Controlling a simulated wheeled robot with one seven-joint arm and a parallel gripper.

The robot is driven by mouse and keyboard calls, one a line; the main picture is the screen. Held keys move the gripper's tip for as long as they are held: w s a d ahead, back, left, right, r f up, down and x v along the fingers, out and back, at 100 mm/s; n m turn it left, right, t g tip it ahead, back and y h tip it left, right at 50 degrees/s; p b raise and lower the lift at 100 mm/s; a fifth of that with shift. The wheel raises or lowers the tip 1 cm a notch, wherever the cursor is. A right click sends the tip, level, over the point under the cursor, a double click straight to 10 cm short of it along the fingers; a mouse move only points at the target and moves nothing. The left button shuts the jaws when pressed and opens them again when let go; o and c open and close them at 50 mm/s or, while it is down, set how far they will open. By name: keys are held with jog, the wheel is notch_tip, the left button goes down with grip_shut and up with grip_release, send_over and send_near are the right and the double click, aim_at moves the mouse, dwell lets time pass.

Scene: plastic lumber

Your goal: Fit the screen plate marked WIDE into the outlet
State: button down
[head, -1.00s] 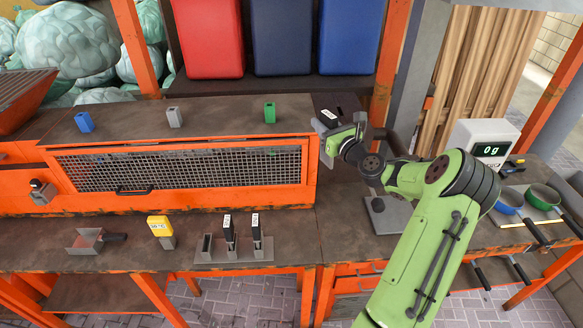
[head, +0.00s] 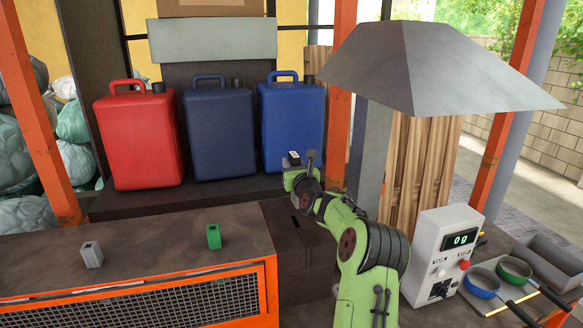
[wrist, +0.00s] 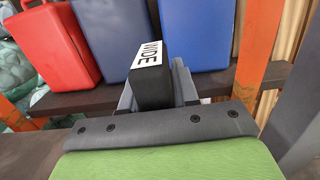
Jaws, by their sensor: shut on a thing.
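The screen plate marked WIDE shows its black handle and white label in the wrist view (wrist: 151,85), between the grey fingers of my gripper (wrist: 154,92). In the head view my gripper (head: 302,172) is shut on it, and the label (head: 293,157) faces up. The plate's lower part is mostly hidden by the gripper. Below it stands a dark block (head: 290,255) with a narrow slot (head: 295,225) in its top, apparently the outlet. The plate seems to be above the block, apart from the slot; the exact gap is hard to tell.
One red (head: 140,140) and two blue canisters stand on a dark shelf behind. A grey hood (head: 430,65) hangs at upper right. Small grey and green blocks (head: 213,236) sit left.

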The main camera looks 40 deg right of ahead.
aim_at(294, 203)
jog(key=shift+s+a+r, duration=0.25)
jog(key=shift+s+r, duration=0.1)
jog(key=shift+s, duration=0.15)
jog(key=shift+s+a+r, duration=0.25)
jog(key=shift+s+r, duration=0.05)
jog(key=shift+s, duration=0.2)
jog(key=shift+w+d+f, duration=0.1)
jog(key=shift+w, duration=0.1)
jog(key=shift+w+d+f+b, duration=0.15)
jog(key=shift+w+f+b, duration=0.15)
jog(key=shift+f+b, duration=0.2)
jog(key=shift+s+a+f+b, duration=0.25)
jog(key=shift+f+b, duration=0.15)
jog(key=shift+f, duration=0.1)
jog(key=shift+w+d+f+b, duration=0.15)
jog(key=shift+f+b, duration=0.3)
jog(key=shift+f, duration=0.2)
jog(key=shift+f+b, duration=3.75)
jog(key=shift+f, duration=1.55)
jog(key=c, duration=0.8)
grip_release()
